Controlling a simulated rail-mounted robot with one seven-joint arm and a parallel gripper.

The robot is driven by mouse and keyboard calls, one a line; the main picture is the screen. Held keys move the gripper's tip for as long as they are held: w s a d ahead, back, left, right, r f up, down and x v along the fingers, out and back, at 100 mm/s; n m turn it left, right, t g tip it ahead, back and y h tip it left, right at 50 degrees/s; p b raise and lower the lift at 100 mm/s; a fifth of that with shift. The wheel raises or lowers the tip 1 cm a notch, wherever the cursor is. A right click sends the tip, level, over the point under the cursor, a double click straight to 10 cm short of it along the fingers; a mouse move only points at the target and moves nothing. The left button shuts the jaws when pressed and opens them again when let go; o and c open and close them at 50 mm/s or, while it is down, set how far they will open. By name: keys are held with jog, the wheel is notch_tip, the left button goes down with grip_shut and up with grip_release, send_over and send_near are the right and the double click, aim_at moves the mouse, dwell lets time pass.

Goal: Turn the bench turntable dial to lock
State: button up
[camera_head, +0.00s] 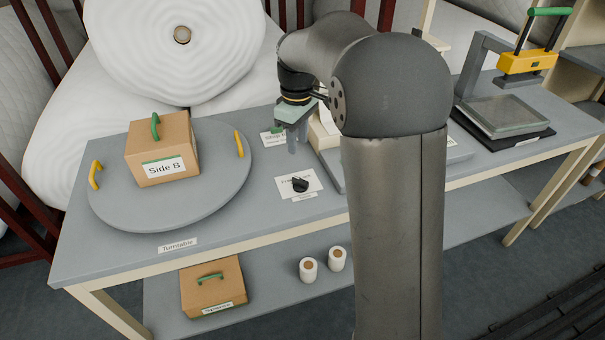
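The dial (300,185) is a small black knob on a white label plate on the bench, to the right of the turntable. The plate's lettering is too small to read surely, so I cannot tell its setting. The round grey turntable (215,207) has two yellow handles and carries a cardboard box (160,150) marked "Side B" with a green handle. My gripper (291,150) points down above the bench, behind the dial and apart from it. Its fingers overlap in this view, so its opening is unclear. My arm hides the bench to the right of the dial.
A press with a yellow head (527,62) and green handle stands at the bench's right end. Large white rolls (125,95) stand behind the turntable. A second box (212,288) and two small rolls (308,270) sit on the lower shelf. The bench around the dial's front is clear.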

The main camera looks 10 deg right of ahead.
aim_at(299, 179)
notch_tip(299, 179, down, 12)
jog(key=shift+f, duration=0.15)
dwell(0.3)
grip_shut()
